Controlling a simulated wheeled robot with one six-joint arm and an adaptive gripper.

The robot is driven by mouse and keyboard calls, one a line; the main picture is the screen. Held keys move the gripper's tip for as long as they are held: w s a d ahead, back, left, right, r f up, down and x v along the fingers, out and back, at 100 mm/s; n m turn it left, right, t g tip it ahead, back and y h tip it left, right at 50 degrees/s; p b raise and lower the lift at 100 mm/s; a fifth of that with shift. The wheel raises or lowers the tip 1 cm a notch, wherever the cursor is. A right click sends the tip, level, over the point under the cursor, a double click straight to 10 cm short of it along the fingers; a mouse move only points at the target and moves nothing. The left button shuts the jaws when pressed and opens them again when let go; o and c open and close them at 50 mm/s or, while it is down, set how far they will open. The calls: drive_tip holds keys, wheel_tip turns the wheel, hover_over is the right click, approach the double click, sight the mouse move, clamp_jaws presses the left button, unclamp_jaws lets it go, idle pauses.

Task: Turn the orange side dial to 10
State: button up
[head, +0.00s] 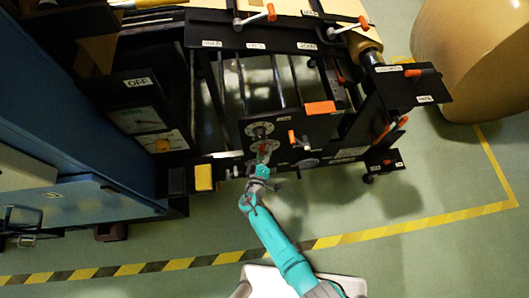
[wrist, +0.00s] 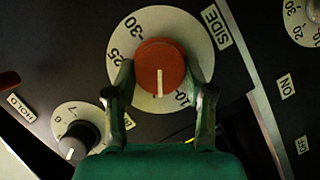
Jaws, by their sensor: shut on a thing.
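The orange side dial (wrist: 160,66) sits on a round white scale plate (wrist: 201,55) beside a "SIDE" label in the wrist view. Marks 30, 25 and 10 can be read; the lower part of the scale is partly hidden by my gripper. The dial's white pointer line points straight down in the picture, a little left of the 10 mark. My gripper (wrist: 162,92) has a finger on each side of the dial and is shut on it. In the head view, my gripper (head: 263,161) is at the dial (head: 263,149) on the black panel.
A black knob (wrist: 80,140) with its own scale is at lower left, near a "HOLD" label. Another scale (wrist: 305,22) is at upper right, above "ON" and "OFF" labels. In the head view, orange-handled levers (head: 258,17) stand on the machine. A large kraft roll (head: 480,60) is at right.

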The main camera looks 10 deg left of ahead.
drive_tip(key=n, duration=0.1)
drive_tip(key=n+t, duration=0.1)
drive_tip(key=n, duration=0.1)
drive_tip(key=n+t+h, duration=0.1)
drive_tip(key=n, duration=0.1)
drive_tip(key=shift+f, duration=0.25)
idle(0.4)
drive_tip(key=o, duration=1.2)
drive_tip(key=shift+s, duration=0.1)
drive_tip(key=s, duration=0.4)
drive_tip(key=s+a, duration=0.1)
drive_tip(key=s, duration=0.6)
drive_tip(key=shift+s+a, duration=0.2)
drive_tip(key=shift+s, duration=0.15)
